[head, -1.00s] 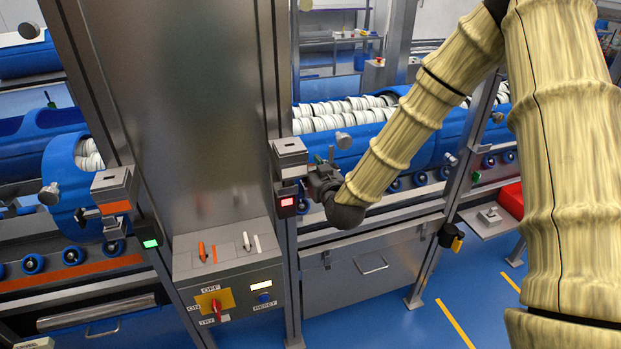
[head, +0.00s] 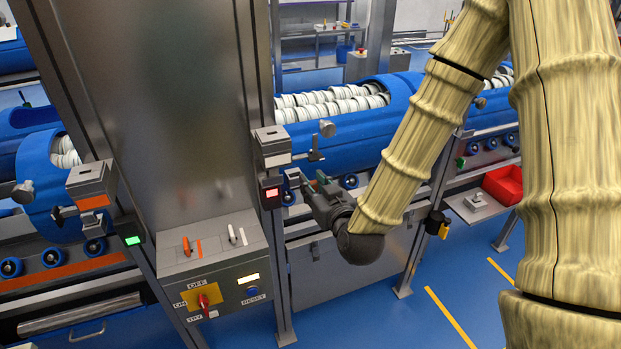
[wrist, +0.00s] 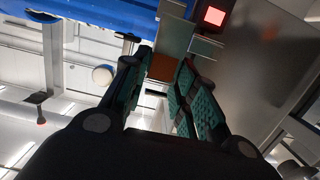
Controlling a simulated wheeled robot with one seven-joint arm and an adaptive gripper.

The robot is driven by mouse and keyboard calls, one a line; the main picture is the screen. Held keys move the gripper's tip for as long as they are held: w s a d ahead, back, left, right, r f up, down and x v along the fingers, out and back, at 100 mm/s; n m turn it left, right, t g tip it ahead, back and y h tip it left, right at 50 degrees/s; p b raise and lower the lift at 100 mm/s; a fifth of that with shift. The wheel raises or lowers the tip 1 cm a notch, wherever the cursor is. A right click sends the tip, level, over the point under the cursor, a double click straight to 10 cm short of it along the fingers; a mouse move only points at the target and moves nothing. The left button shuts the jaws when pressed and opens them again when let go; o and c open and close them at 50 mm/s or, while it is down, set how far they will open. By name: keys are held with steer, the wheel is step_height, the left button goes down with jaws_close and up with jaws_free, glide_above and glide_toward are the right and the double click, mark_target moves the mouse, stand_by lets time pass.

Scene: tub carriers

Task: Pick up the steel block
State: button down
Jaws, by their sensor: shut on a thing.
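The steel block (head: 293,178) is a small grey piece at the tips of my gripper (head: 308,186) in the head view, just right of the post with the red light. In the wrist view a block with a brownish-orange face (wrist: 162,67) shows between the fingertips of my gripper (wrist: 160,88). The fingers have green pads and are closed on it. The fingers hide part of the block. I cannot tell whether it touches anything behind it.
A grey housing with a pale label (head: 272,142) and a red-lit indicator (head: 271,193) are on the post close left of my gripper. A blue tub (head: 355,128) with white rolls lies behind. A switch panel (head: 215,265) stands lower left, and a red bin (head: 503,185) at right.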

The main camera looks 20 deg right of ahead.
mark_target(313, 186)
steer(key=shift+s+r+p, duration=0.2)
steer(key=shift+s+p, duration=0.4)
steer(key=shift+p, duration=0.4)
steer(key=shift+s+r+p, duration=0.15)
steer(key=shift+s+p, duration=0.45)
steer(key=shift+p, duration=0.35)
steer(key=s+p, duration=0.1)
steer(key=p, duration=0.1)
steer(key=s+p, duration=0.1)
steer(key=p, duration=0.1)
steer(key=shift+s+f+p, duration=0.2)
steer(key=shift+s+p, duration=0.05)
steer(key=shift+p, duration=0.05)
